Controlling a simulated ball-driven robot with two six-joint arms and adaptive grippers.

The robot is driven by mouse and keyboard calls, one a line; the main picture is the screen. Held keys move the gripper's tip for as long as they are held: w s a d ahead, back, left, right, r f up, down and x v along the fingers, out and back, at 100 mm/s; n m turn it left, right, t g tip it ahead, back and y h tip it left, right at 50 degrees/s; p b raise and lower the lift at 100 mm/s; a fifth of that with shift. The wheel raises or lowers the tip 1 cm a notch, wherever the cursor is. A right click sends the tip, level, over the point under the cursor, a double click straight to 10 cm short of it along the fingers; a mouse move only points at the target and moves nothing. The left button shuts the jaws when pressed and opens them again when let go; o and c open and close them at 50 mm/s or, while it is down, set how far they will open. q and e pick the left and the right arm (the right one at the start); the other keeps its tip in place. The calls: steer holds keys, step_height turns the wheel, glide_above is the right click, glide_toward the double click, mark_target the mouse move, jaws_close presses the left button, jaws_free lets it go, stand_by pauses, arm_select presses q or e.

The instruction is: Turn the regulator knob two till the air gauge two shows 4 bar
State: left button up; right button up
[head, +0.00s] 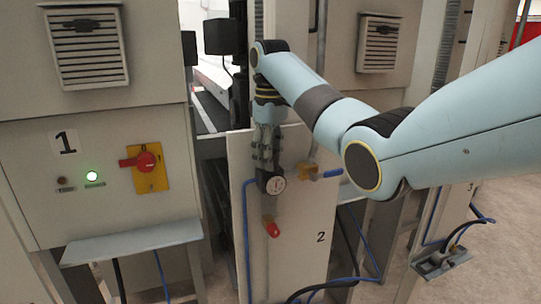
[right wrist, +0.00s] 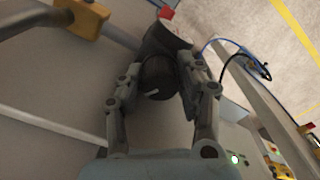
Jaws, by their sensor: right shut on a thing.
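The air gauge two (head: 276,185) is a small round white dial on the grey panel marked 2; its needle is too small to read. The black regulator knob two (right wrist: 157,78) sits between the fingers of my right gripper (right wrist: 155,92) in the right wrist view. In the head view, my right gripper (head: 266,158) reaches down from above, just over the gauge, shut on the knob. There the fingers and wrist mostly hide the knob. My left gripper is not in view.
A red-handled valve (head: 272,229) is below the gauge. The panel marked 1 at left carries a red rotary switch (head: 146,162) and a lit green lamp (head: 92,176). Hoses hang around the panel foot.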

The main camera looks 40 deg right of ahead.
steer(key=o, duration=1.1)
steer(key=shift+w, duration=0.1)
steer(key=shift+o, duration=0.2)
steer(key=shift+m, duration=0.3)
